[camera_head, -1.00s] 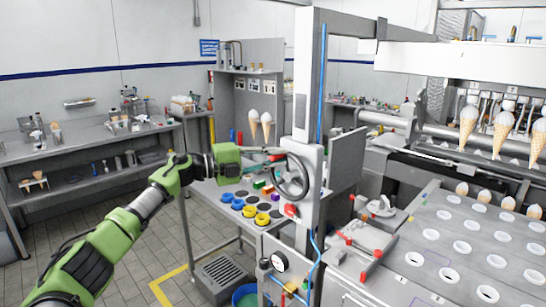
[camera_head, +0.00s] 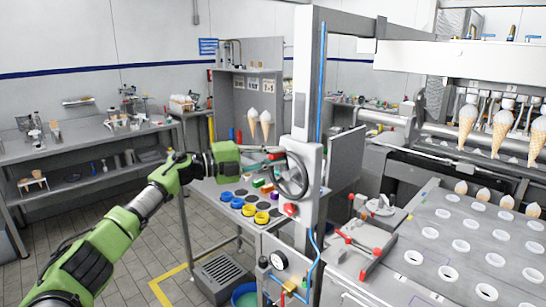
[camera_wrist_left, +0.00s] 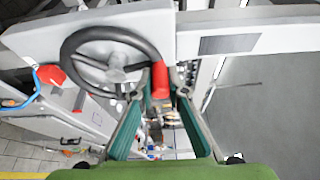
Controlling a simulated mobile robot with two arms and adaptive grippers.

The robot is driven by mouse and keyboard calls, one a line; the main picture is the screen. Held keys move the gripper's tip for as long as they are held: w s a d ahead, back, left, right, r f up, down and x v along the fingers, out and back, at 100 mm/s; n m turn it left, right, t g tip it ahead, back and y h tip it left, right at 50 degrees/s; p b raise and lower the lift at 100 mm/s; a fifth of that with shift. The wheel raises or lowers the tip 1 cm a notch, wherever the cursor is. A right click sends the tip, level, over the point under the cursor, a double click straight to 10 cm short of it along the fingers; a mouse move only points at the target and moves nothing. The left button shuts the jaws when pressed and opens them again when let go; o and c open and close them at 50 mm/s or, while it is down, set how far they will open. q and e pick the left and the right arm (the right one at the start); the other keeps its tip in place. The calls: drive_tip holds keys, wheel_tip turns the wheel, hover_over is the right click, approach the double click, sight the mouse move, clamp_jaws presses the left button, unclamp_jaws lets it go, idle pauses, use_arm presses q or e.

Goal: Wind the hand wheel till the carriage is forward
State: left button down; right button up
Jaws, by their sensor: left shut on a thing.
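The dark hand wheel (camera_head: 304,177) is mounted on the white housing of an upright grey post, right of centre in the head view. In the left wrist view the wheel (camera_wrist_left: 68,48) fills the upper left, and its red handle (camera_wrist_left: 160,80) stands at the right of the rim. My left gripper (camera_head: 274,155) reaches the wheel's upper left side. In the wrist view its green fingers (camera_wrist_left: 162,88) are closed on the red handle. The fingers partly hide the handle in the head view. I cannot make out which part is the carriage. My right gripper is not in view.
A small table with blue and yellow rings (camera_head: 249,209) stands behind the wheel. A perforated plate (camera_head: 450,235) with several cones lies at the right. A red knob (camera_head: 290,209) sits below the wheel, and a pressure gauge (camera_head: 279,260) is lower on the post.

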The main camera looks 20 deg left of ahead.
use_arm(q)
drive_tip(key=shift+d+r, duration=0.25)
drive_tip(key=shift+r, duration=0.2)
drive_tip(key=c, duration=2)
unclamp_jaws()
drive_tip(key=shift+o, duration=0.2)
drive_tip(key=shift+w+d+f, duration=0.25)
drive_tip(key=shift+d, duration=0.15)
drive_tip(key=shift+a+f, duration=0.1)
drive_tip(key=shift+a, duration=0.05)
drive_tip(key=v, duration=1.1)
drive_tip(key=shift+s+a, duration=0.15)
drive_tip(key=shift+s, duration=0.25)
